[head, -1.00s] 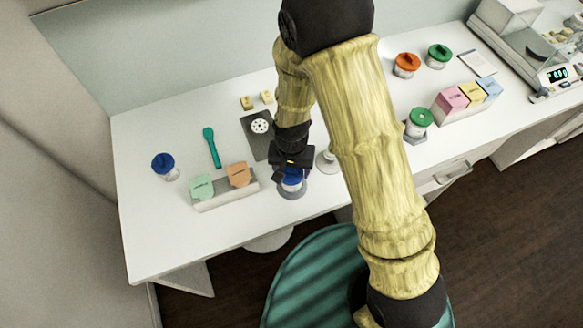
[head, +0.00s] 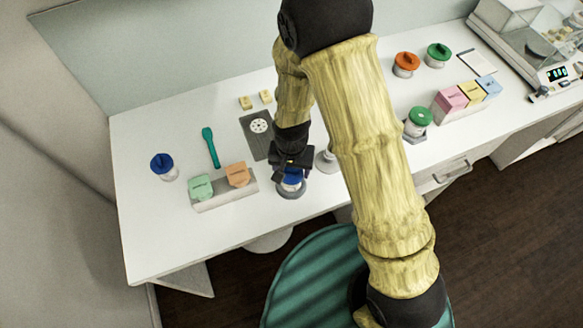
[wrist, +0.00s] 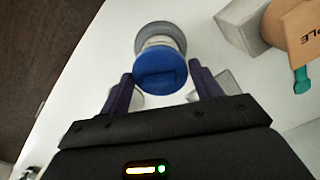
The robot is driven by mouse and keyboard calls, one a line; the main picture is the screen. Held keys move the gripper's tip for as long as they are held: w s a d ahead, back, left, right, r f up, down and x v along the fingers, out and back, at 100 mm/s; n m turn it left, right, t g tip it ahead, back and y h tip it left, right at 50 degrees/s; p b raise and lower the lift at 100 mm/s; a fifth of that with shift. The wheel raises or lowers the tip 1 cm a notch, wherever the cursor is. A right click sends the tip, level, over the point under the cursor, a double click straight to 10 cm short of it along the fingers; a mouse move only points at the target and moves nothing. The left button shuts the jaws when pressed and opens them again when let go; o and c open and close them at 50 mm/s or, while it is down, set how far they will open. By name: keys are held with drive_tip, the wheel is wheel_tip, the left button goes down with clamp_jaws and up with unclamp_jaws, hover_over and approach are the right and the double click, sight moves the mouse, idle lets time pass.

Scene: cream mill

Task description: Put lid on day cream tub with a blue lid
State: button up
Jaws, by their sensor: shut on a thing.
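My gripper (head: 293,163) is shut on a blue lid (head: 293,174) near the front edge of the white table. In the wrist view the blue lid (wrist: 160,72) sits between the two dark fingers (wrist: 163,84). A pale, clear-sided tub (head: 290,185) is directly under the lid, on a round grey base (head: 290,194). The tub (wrist: 158,41) also shows just past the lid in the wrist view. The lid covers the tub's mouth from view, and I cannot tell whether it is fully seated.
Another blue-lidded tub (head: 164,167) stands at the left. A grey holder (head: 225,197) with green and orange boxes is close to the gripper's left. A teal spatula (head: 211,147) lies behind it. Green- and orange-lidded tubs stand to the right. The front left of the table is clear.

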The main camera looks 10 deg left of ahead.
sight(291, 170)
drive_tip(key=shift+s+d+f, duration=0.1)
drive_tip(key=shift+s+f, duration=0.1)
drive_tip(key=shift+f, duration=0.2)
drive_tip(key=c, duration=0.3)
drive_tip(key=shift+c, duration=0.2)
drive_tip(key=o, duration=1.7)
drive_tip(key=shift+w+r, duration=0.1)
drive_tip(key=shift+w, duration=0.05)
drive_tip(key=shift+o, duration=0.2)
drive_tip(key=shift+r, duration=0.15)
drive_tip(key=shift+r+p, duration=2.5)
drive_tip(key=shift+r, duration=0.55)
drive_tip(key=shift+r+p, duration=0.3)
drive_tip(key=shift+r, duration=0.1)
